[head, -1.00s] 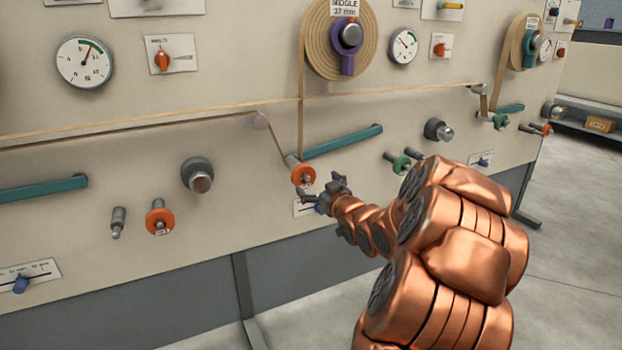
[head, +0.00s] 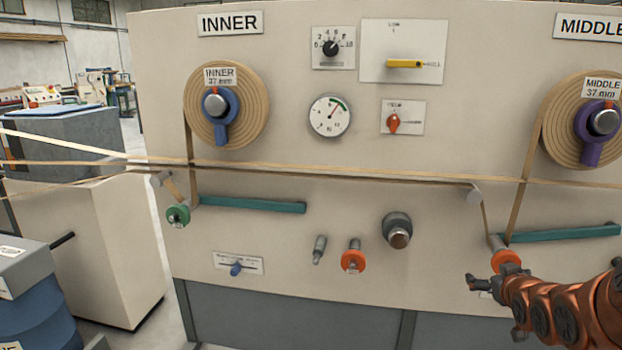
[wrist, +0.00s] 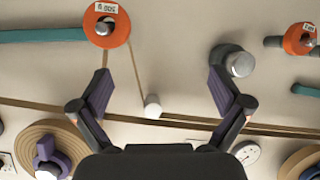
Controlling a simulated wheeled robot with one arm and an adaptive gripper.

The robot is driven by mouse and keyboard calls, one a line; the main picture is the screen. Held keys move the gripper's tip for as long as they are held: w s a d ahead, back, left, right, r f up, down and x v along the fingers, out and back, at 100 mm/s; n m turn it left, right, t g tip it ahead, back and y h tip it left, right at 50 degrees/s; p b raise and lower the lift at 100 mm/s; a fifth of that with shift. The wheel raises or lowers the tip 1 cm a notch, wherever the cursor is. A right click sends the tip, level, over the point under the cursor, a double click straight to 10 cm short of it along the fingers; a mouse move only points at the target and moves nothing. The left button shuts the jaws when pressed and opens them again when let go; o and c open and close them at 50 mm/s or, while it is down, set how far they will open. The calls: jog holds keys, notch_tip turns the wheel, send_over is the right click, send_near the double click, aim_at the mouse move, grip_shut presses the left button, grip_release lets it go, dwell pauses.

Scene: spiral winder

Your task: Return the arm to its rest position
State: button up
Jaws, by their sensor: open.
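My gripper (head: 478,285) is at the lower right of the head view, at the end of my copper-coloured arm, just below and left of an orange roller (head: 507,257). In the wrist view my gripper (wrist: 163,82) is open with its two fingers wide apart and nothing between them but the panel, a tape strand and a small grey guide pin (wrist: 152,106). The orange roller (wrist: 106,26), with a white label, lies beyond the left fingertip. I cannot tell how far the fingers are from the panel.
The beige panel (head: 330,230) carries an inner spool (head: 255,105), a middle spool (head: 560,140), a gauge (head: 330,116) and a yellow lever (head: 405,63).

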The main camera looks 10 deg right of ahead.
jog(key=s+a+r+g+y+p, duration=0.1)
jog(key=s+a+r+g+p, duration=0.35)
jog(key=s+a+p, duration=0.35)
jog(key=s+a+r+g+y+p, duration=0.1)
jog(key=s+a+r+g+p, duration=0.35)
jog(key=a, duration=0.55)
jog(key=s+a+r+g+y+p, duration=0.1)
jog(key=s+a+r+p, duration=0.3)
jog(key=s+a, duration=0.1)
jog(key=s+a+r+g+p, duration=0.2)
jog(key=s+a+r+p, duration=0.2)
jog(key=s, duration=0.4)
jog(key=s+a+r+n+g+y+p, duration=0.1)
jog(key=s+a+r+g+p, duration=0.1)
jog(key=s+a, duration=0.3)
jog(key=shift+s+a+r+y+p, duration=0.3)
jog(key=shift+s+a+r+p, duration=0.1)
jog(key=shift+s+r+p, duration=0.55)
jog(key=shift+c, duration=0.4)
